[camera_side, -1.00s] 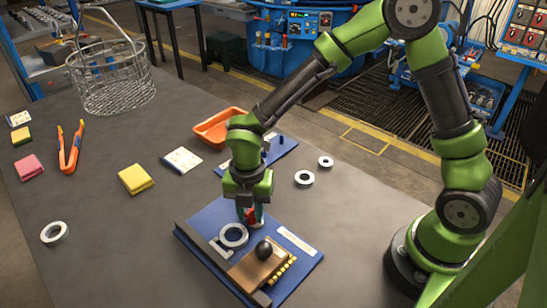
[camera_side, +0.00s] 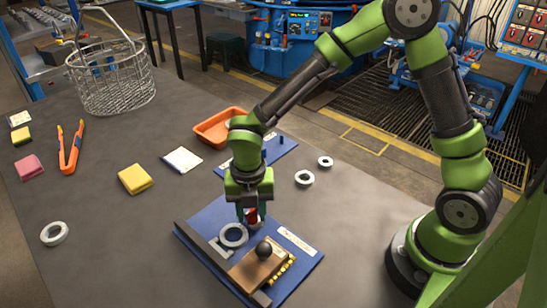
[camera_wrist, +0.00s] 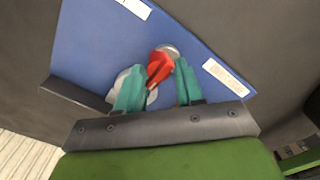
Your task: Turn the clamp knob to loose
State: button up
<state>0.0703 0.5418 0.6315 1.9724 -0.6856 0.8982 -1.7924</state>
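The red clamp knob (camera_wrist: 160,66) sits on a round grey base on the blue fixture plate (camera_wrist: 92,40). In the side view the red knob (camera_side: 252,216) shows between the fingers of my gripper (camera_side: 252,214). In the wrist view the teal fingers of my gripper (camera_wrist: 160,66) are spread, one on each side of the knob. The left finger looks close to the red handle. A gap shows on the right. I cannot tell whether either finger touches it.
A brown block with a black ball knob (camera_side: 264,249) stands on the plate's front part. An orange tray (camera_side: 213,128), loose rings (camera_side: 304,178), a yellow block (camera_side: 135,179), orange tongs (camera_side: 69,150) and a wire basket (camera_side: 112,85) stand around.

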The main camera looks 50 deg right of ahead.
aim_at(252, 210)
jog(key=shift+o, duration=1.1)
jog(key=shift+d+f, duration=0.1)
jog(key=shift+d, duration=0.25)
jog(key=shift+a, duration=0.15)
jog(key=shift+w+r, duration=0.1)
jog(key=shift+r, duration=0.1)
notch_tip(252, 210, up, 17)
jog(key=shift+f, duration=0.2)
